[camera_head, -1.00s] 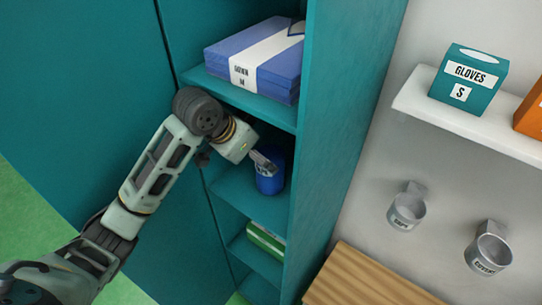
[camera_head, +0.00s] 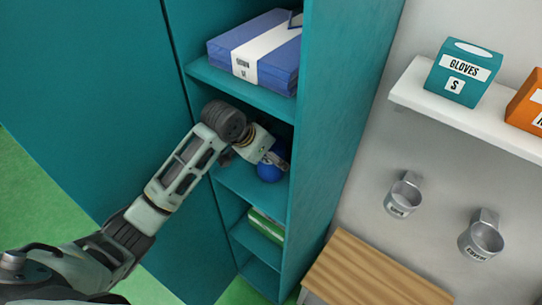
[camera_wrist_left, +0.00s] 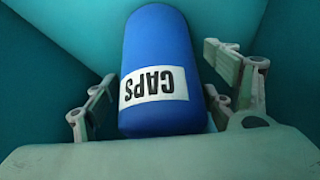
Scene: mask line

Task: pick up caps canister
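The blue caps canister (camera_head: 271,172) stands on the middle shelf of the teal cabinet. In the left wrist view the canister (camera_wrist_left: 155,50) fills the middle, and its white CAPS label reads upside down. My left gripper (camera_head: 272,160) reaches into the shelf bay at the canister. In the left wrist view its fingers (camera_wrist_left: 160,95) are spread, one on each side of the canister, with gaps visible between them and its sides. My right gripper is not in view.
A blue gown box (camera_head: 255,55) lies on the shelf above, and a green box (camera_head: 266,226) on the shelf below. The cabinet side wall (camera_head: 335,120) is close to the canister's right. A glove box (camera_head: 463,72), two wall cups and a wooden bench (camera_head: 370,275) are farther right.

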